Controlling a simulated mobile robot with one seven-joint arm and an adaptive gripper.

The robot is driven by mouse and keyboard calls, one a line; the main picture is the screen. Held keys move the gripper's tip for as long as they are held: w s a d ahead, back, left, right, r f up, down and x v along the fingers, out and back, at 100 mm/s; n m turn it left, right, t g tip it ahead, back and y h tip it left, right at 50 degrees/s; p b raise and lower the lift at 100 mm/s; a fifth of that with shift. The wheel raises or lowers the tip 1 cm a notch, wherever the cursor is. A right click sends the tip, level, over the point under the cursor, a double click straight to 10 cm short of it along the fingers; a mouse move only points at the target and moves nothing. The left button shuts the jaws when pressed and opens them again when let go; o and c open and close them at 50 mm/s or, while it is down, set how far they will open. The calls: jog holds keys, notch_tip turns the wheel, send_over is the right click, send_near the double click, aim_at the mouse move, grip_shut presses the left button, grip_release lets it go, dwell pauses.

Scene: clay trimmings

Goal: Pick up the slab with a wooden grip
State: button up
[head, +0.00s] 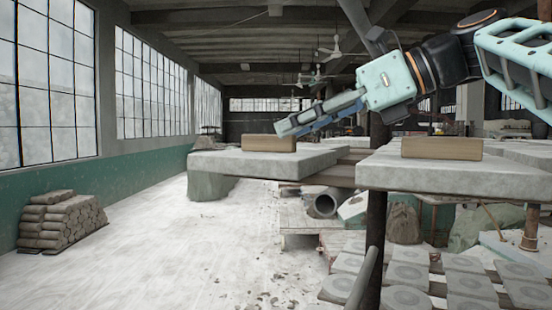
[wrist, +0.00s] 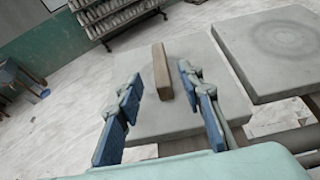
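A grey slab (head: 215,160) with a wooden grip (head: 268,143) lies flat on a support at centre-left in the head view. A second slab (head: 385,176) with a similar wooden grip (head: 441,148) lies to its right. My gripper (head: 283,127) points down and left, its tips close above the right end of the first grip. In the wrist view, my gripper (wrist: 159,76) is open, its blue-padded fingers wide apart. One wooden grip (wrist: 161,70) shows between them, standing on a slab (wrist: 215,85). I cannot see any contact with it.
In the wrist view, another slab (wrist: 272,45) with a ring mark and no visible grip lies close on the right. In the head view, stacked bags (head: 60,222) lie by the left wall, and ring-marked tiles (head: 410,275) lie below at right. The pale floor (head: 150,245) is mostly clear.

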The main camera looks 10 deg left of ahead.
aim_at(268, 151)
jog(key=x, duration=0.4)
jog(key=shift+a, duration=0.1)
jog(key=shift+w, duration=0.1)
grip_shut()
jog(key=shift+r, duration=0.15)
